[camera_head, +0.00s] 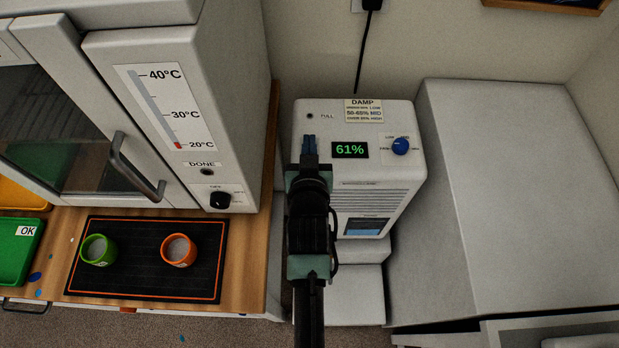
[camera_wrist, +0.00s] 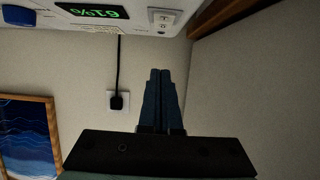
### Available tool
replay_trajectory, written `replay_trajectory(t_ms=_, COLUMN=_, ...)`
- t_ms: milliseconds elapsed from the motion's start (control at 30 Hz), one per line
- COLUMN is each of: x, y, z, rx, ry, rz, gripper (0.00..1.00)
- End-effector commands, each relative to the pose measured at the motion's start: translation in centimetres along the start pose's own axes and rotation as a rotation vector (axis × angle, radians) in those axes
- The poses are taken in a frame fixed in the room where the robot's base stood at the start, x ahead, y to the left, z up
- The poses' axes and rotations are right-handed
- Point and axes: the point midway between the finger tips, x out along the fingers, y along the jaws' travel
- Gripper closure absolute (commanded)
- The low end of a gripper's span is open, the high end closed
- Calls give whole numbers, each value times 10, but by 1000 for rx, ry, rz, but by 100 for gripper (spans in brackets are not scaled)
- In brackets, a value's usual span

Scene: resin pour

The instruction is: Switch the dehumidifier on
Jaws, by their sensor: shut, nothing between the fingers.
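The white dehumidifier (camera_head: 395,175) stands on the floor in the head view, its green display (camera_head: 350,150) reading 61%. A blue knob (camera_head: 400,146) is right of the display, and a small dark FULL lamp (camera_head: 310,116) is at the upper left. My gripper (camera_head: 309,145) is shut and empty in front of the panel, left of the display, hiding that part. In the wrist view, the panel appears upside down along the top edge, with the display (camera_wrist: 92,11) and a pale rectangular switch-like plate (camera_wrist: 164,18) just beyond my fingertips (camera_wrist: 161,73). Contact cannot be told.
A wooden bench (camera_head: 245,270) with a white cabinet (camera_head: 180,90) stands left, holding a dark mat (camera_head: 140,270) with green and orange cups. A large pale box (camera_head: 510,190) stands close on the right. A plugged cord (camera_wrist: 117,102) hangs on the wall behind.

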Motion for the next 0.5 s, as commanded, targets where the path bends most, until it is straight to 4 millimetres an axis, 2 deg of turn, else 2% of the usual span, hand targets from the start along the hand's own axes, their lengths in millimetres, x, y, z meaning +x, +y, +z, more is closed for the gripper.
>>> replay_trajectory(t_ms=33, x=-12, y=0, z=13, rx=-2, ry=-10, rz=0, gripper=100)
replay_trajectory(t_ms=300, x=-60, y=0, z=24, rx=0, ry=-8, rz=0, gripper=100)
replay_trajectory(t_ms=500, x=-83, y=0, z=28, rx=-1, ry=-7, rz=0, gripper=100)
